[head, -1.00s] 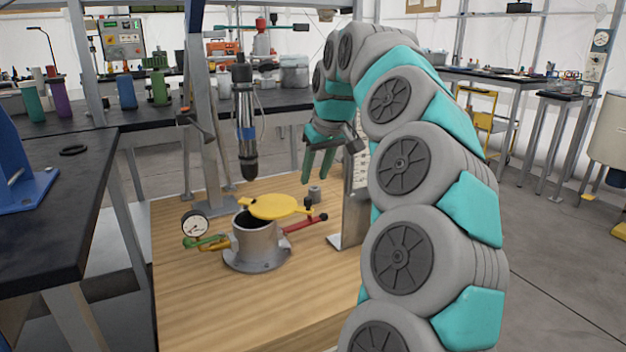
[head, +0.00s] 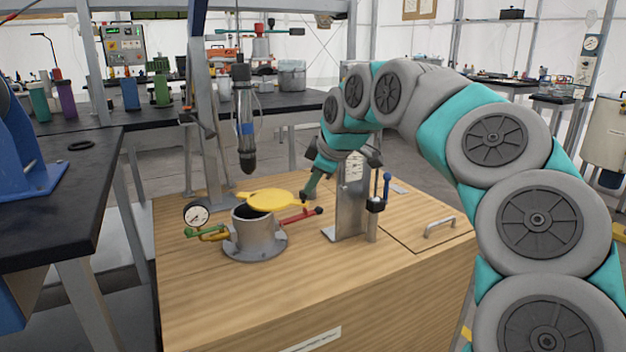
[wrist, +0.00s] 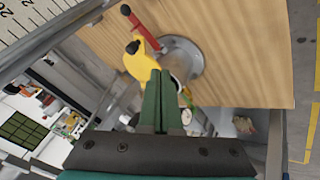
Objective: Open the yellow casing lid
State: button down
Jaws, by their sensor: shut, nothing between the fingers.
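The yellow lid (head: 270,200) is a flat round plate above the grey metal casing (head: 255,240), shifted toward its back right. Part of the casing's dark opening shows at the front left. My gripper (head: 307,194) is shut and empty, its green fingertips beside the lid's right end. I cannot tell whether they touch it. In the wrist view the shut fingers (wrist: 163,88) point at the lid (wrist: 138,62), overlapping it in the picture, with the casing (wrist: 182,60) partly hidden behind.
A red-handled rod (head: 300,215) sticks out right of the casing. A gauge (head: 196,215) and green lever (head: 203,232) stand at its left. A metal bracket (head: 348,205) stands close to the right of my gripper. A vertical tool (head: 244,120) hangs behind. The front of the wooden top is clear.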

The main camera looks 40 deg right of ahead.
send_near(298, 204)
notch_tip(298, 204, down, 3)
jog(key=a, duration=0.3)
jog(key=w+d, duration=0.1)
jog(key=w+d+p, duration=0.1)
jog(key=d, duration=0.1)
jog(key=shift+w+d+f, duration=0.15)
jog(key=shift+w+d, duration=0.1)
jog(key=shift+w, duration=0.05)
